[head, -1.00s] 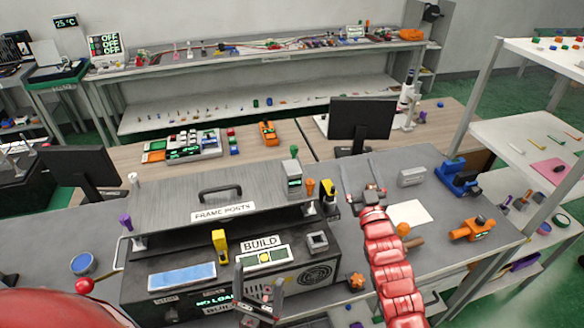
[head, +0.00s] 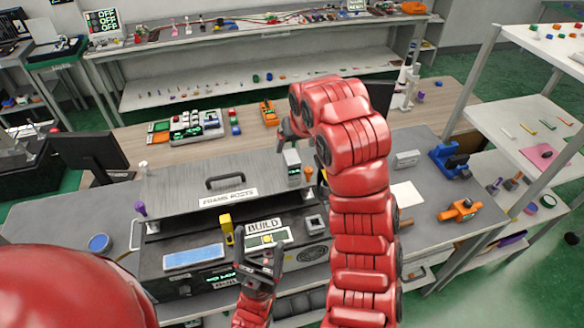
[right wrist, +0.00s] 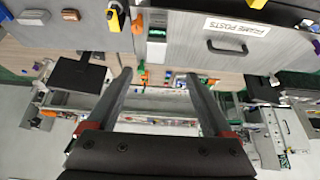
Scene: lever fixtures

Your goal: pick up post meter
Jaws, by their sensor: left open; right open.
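The likely post meter, a small grey upright block with a dark display and green digits (head: 293,170), stands at the right end of the grey panel labelled FRAME POSTS (head: 215,185). In the right wrist view the block (right wrist: 157,48) lies beyond my fingertips, roughly centred between them. My right gripper (head: 287,132) is open and empty, just behind and above the block; its own arm partly hides it. Its spread fingers (right wrist: 157,76) show clearly in the wrist view. My left gripper (head: 262,262) is open and empty, low in front of the BUILD panel (head: 266,239).
A yellow part (head: 227,228) and a grey square socket (head: 315,224) flank the BUILD panel. A purple-topped post (head: 140,210) stands left. An orange-topped post stands close right of the block. A black handle (head: 225,181) rises from the panel. A blue device (head: 449,160) sits right.

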